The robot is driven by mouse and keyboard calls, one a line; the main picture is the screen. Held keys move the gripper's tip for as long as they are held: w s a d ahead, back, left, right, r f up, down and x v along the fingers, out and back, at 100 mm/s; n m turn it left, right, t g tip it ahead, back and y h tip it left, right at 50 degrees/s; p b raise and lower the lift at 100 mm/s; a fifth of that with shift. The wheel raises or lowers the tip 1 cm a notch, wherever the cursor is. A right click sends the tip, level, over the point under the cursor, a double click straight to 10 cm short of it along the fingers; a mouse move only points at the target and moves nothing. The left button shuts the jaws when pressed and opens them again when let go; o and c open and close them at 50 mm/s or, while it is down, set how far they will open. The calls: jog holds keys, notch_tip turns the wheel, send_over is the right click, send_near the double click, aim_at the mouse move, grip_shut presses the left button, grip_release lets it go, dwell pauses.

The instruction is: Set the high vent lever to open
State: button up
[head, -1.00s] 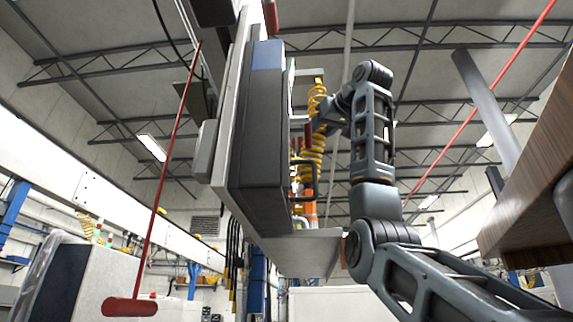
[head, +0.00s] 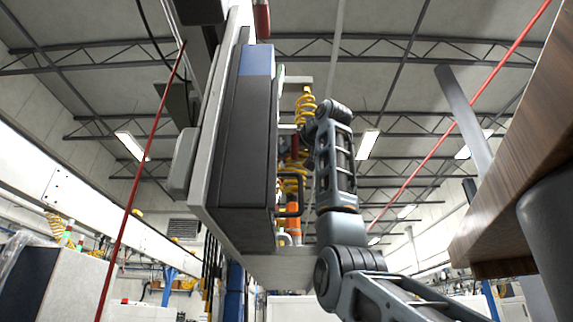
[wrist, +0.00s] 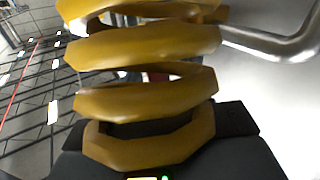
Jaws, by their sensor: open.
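I cannot make out the vent lever for certain in either view. A red bar end (head: 262,20) shows at the top of the tall dark cabinet (head: 247,150) in the head view; I cannot tell what it belongs to. My gripper is mostly hidden in the head view, behind my arm and a yellow coiled hose (head: 292,185). In the wrist view the dark body of my gripper (wrist: 240,150) shows along the bottom. The yellow coil (wrist: 145,100) fills the middle right in front of it and hides the fingertips. My gripper is open; nothing shows held.
A grey bent metal bar (wrist: 275,42) is at the upper right of the wrist view, close to the coil. A black handle (head: 291,200) and an orange cylinder (head: 294,228) are beside the cabinet. A wooden top (head: 515,150) juts in at the right.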

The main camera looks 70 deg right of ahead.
jog(key=shift+c, duration=0.5)
grip_shut()
jog(key=shift+r, duration=0.1)
jog(key=shift+d+g+y, duration=0.15)
jog(key=shift+g+y, duration=0.15)
jog(key=shift+y, duration=0.1)
jog(key=shift+w+d+m+g+y, duration=0.2)
jog(key=shift+d+m+g+y, duration=0.25)
jog(key=shift+m+g, duration=0.25)
jog(key=shift+o, duration=0.5)
grip_release()
jog(key=shift+a, duration=0.15)
